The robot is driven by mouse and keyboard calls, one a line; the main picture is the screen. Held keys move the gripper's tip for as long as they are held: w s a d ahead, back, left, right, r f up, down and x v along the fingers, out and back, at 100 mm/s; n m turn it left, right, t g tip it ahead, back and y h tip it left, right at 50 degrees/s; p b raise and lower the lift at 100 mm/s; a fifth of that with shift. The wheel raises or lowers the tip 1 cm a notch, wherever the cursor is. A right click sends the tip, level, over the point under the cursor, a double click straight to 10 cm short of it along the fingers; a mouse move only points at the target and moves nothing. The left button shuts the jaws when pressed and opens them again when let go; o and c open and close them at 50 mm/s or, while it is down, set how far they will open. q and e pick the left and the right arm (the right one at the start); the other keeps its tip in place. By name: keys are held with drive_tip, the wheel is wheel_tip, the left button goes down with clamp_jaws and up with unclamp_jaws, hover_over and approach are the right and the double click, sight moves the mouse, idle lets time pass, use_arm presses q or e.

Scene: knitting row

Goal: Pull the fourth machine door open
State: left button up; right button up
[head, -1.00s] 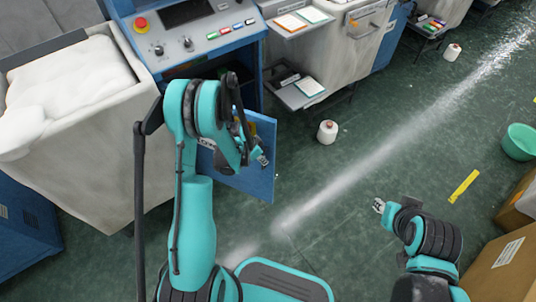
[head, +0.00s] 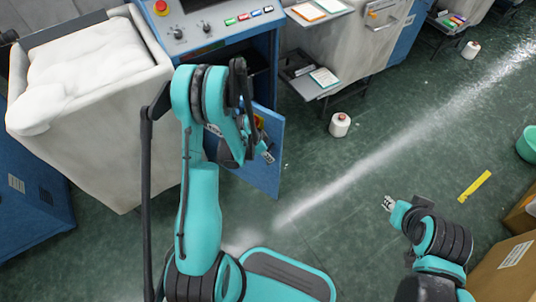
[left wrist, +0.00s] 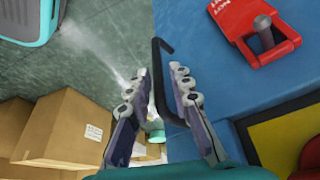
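The blue machine door (head: 268,172) stands swung out from its machine (head: 225,30) in the head view, with dark space behind its upper edge. My left gripper (head: 266,155) is at the door's outer side, and my arm hides part of the door. In the left wrist view the blue door face (left wrist: 215,85) carries a dark bent handle (left wrist: 157,75). My left gripper's fingers (left wrist: 158,105) are apart on either side of the handle; contact is not clear. A red latch piece (left wrist: 255,28) with a grey pin is on the door. My right gripper (head: 389,203) is over the floor, away from the door.
A white bin (head: 130,140) with pale fibre stands left of the machine. A yarn cone (head: 340,125) stands on the floor right of the door. The middle floor is clear.

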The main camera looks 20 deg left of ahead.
use_arm(q)
drive_tip(key=shift+r, duration=0.1)
drive_tip(key=v, duration=1.2)
drive_tip(key=shift+a, duration=0.1)
